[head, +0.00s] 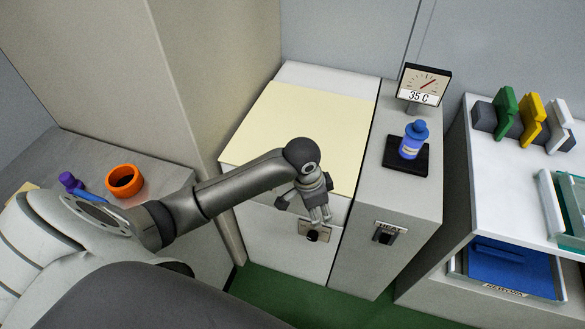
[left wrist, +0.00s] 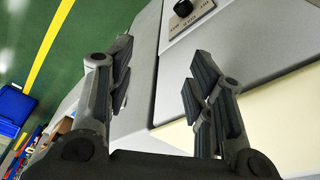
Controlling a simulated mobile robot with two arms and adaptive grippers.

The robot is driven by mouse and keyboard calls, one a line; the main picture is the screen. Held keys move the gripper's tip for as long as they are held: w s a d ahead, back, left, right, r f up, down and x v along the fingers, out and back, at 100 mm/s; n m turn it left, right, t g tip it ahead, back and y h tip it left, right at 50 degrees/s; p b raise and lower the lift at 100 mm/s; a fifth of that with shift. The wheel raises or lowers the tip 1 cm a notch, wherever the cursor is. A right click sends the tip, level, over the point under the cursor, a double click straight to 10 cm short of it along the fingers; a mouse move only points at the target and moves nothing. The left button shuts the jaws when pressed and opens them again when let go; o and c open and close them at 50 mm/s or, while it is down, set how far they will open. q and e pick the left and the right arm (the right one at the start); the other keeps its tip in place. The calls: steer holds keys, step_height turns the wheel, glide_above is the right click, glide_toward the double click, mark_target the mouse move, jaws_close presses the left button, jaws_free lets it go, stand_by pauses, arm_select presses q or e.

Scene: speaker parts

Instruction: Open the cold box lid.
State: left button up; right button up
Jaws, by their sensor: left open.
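The cold box is the white cabinet (head: 285,240) in the middle of the head view, with a flat pale yellow lid panel (head: 310,125) on top, lying closed. In the left wrist view the yellow panel (left wrist: 285,120) shows at the lower right. My left gripper (head: 317,212) is over the front edge of the box, fingers pointing down, just above a small plate with a black knob (head: 312,236). In the left wrist view the fingers (left wrist: 160,82) are spread and empty, and the knob (left wrist: 183,8) shows at the top. Whether a finger touches the lid, I cannot tell.
A grey unit with a gauge reading 35 C (head: 425,84), a blue bottle (head: 412,140) on a black pad and a HEAT switch (head: 384,234) stands right of the box. A shelf (head: 500,180) stands at right.

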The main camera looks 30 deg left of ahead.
arm_select(q)
steer(key=shift+g+y, duration=0.8)
steer(key=shift+g, duration=0.1)
steer(key=w+a+r, duration=0.2)
steer(key=a+r, duration=0.2)
steer(key=w+a+r, duration=0.2)
steer(key=a+r, duration=0.3)
steer(key=w+a+r, duration=0.2)
steer(key=a+r, duration=0.2)
steer(key=shift+w+a+r, duration=0.25)
steer(key=shift+w+a, duration=0.05)
steer(key=shift+a, duration=0.05)
steer(key=shift+a+r, duration=0.2)
steer(key=shift+a, duration=0.05)
steer(key=shift+f, duration=0.15)
step_height(320, 180, down, 10)
steer(key=shift+f, duration=0.15)
arm_select(e)
steer(key=shift+w+a+r, duration=0.2)
steer(key=shift+w+a, duration=0.45)
steer(key=shift+w, duration=0.3)
arm_select(q)
steer(key=c, duration=0.5)
steer(key=shift+p, duration=0.3)
jaws_close()
arm_select(e)
steer(key=shift+s+a, duration=0.1)
steer(key=shift+a, duration=0.1)
